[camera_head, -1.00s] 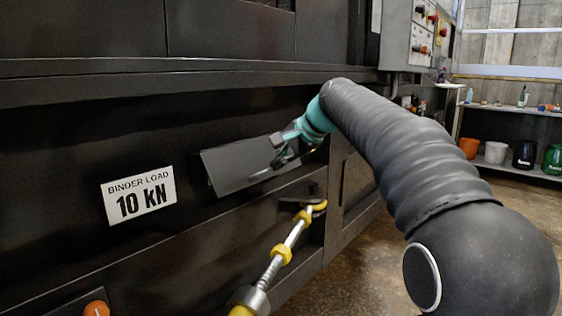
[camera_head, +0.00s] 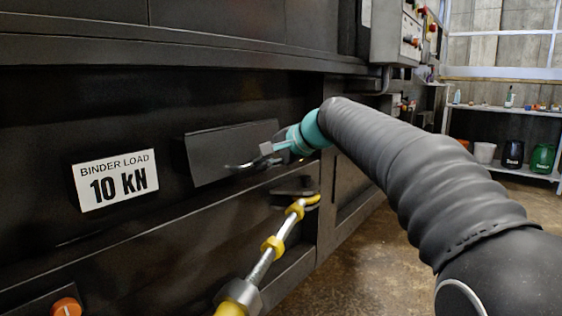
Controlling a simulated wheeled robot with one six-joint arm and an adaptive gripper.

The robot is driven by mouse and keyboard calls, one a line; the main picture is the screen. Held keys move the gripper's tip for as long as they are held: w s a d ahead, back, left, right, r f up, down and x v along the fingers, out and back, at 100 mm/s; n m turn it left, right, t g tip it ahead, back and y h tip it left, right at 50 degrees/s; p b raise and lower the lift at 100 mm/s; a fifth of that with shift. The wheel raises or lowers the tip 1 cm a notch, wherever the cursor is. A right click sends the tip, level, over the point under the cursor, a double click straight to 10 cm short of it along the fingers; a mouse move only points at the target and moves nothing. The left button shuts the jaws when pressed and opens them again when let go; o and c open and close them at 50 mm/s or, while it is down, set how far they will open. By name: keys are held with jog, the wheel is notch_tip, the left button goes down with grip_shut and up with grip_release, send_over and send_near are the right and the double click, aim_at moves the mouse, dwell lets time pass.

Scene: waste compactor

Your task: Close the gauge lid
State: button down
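The gauge lid (camera_head: 215,155) is a dark flat rectangular flap on the black machine side, right of the "BINDER LOAD 10 kN" sign. It hangs almost flat against the panel; I cannot tell if it is fully flush. The gauge itself is hidden. My gripper (camera_head: 246,164) is at the lid's lower right part, with a finger across its face, touching it or very close. The gripper is small and partly hidden by its own wrist, so its opening cannot be made out.
A yellow and silver binder rod (camera_head: 268,255) slants up to a bracket below the lid. An orange knob (camera_head: 66,307) is at the bottom left. A control box (camera_head: 402,32) and a shelf with buckets (camera_head: 512,154) stand at the right. The floor (camera_head: 375,270) there is clear.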

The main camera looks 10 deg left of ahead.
jog(key=shift+f+p+x, duration=0.25)
jog(key=shift+p+x, duration=0.1)
jog(key=shift+x, duration=0.85)
jog(key=shift+s, duration=0.1)
jog(key=shift+d, duration=0.2)
jog(key=s+d+r, duration=0.3)
jog(key=s+d, duration=0.4)
jog(key=d, duration=0.4)
jog(key=s+d+f+n+g+h, duration=0.1)
jog(key=s+d+f+n+h, duration=0.2)
jog(key=f, duration=0.4)
jog(key=s+d+f+h, duration=0.2)
jog(key=s+d+f, duration=0.1)
jog(key=d+f, duration=0.35)
jog(key=s+d+f+n+h+p, duration=0.1)
jog(key=s+d+f+h+p, duration=0.1)
jog(key=s+d, duration=0.4)
jog(key=s+d+f+n+h+p, duration=0.1)
jog(key=s+d+p, duration=0.4)
jog(key=s, duration=1.2)
jog(key=shift+d+f+n+t+h, duration=0.35)
jog(key=shift+d+f+h, duration=0.25)
jog(key=shift+d+h, duration=0.4)
jog(key=shift+a, duration=0.15)
